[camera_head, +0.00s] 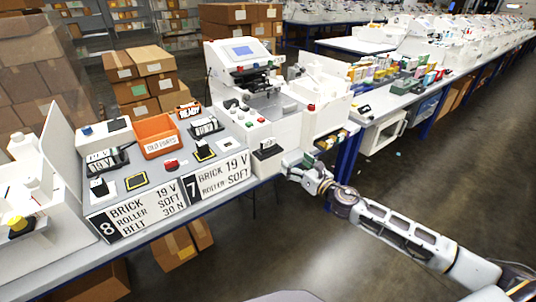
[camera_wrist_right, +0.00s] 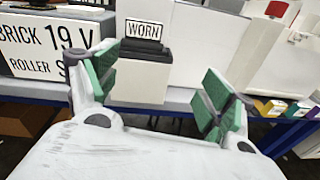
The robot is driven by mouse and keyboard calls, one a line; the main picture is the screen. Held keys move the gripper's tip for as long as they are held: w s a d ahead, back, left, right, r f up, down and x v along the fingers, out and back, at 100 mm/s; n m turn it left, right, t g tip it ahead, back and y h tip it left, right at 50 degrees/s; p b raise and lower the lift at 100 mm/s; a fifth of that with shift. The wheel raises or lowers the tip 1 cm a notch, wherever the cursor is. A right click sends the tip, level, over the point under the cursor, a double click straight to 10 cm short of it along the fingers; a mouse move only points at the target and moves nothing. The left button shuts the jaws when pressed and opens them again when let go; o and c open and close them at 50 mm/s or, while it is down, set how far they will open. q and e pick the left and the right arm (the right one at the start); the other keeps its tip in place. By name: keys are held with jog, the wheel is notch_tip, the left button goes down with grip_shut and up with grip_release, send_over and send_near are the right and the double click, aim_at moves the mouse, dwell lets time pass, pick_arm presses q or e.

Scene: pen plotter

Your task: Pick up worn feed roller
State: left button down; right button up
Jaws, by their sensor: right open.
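A white block (camera_wrist_right: 140,82) stands at the table's front edge in the right wrist view, with a black piece (camera_wrist_right: 143,46) and a sign reading WORN (camera_wrist_right: 144,29) on top. I cannot make out a separate roller shape there. In the head view the black piece (camera_head: 267,150) shows on the same block, just left of my right gripper (camera_head: 300,163). My right gripper is open and empty, its green pads (camera_wrist_right: 160,85) apart, with the block beyond and between them. My left gripper is not in view.
A large sign reading BRICK 19 V, ROLLER SOFT (camera_head: 217,178) stands left of the block. An orange bin (camera_head: 158,135) and a white plotter machine (camera_head: 243,65) are behind. The floor (camera_head: 290,245) in front of the table is open.

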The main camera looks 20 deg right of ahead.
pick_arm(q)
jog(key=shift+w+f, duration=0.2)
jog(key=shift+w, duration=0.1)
pick_arm(e)
jog(key=shift+s+a+r+n+y, duration=0.25)
jog(key=shift+a+r+n, duration=0.3)
jog(key=shift+r, duration=0.1)
jog(key=shift+s+a+r+n+y, duration=0.25)
jog(key=shift+a+r+n, duration=0.25)
jog(key=shift+r+n, duration=0.1)
jog(key=shift+w, duration=0.15)
send_near(270, 143)
jog(key=shift+x, duration=1.85)
jog(key=shift+p+x, duration=0.4)
jog(key=shift+x, duration=0.45)
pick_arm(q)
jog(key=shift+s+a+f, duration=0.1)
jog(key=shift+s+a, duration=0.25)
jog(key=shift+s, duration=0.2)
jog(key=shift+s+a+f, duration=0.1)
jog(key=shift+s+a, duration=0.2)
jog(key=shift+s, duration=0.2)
pick_arm(e)
jog(key=shift+w+a+r, duration=0.1)
jog(key=shift+w, duration=0.05)
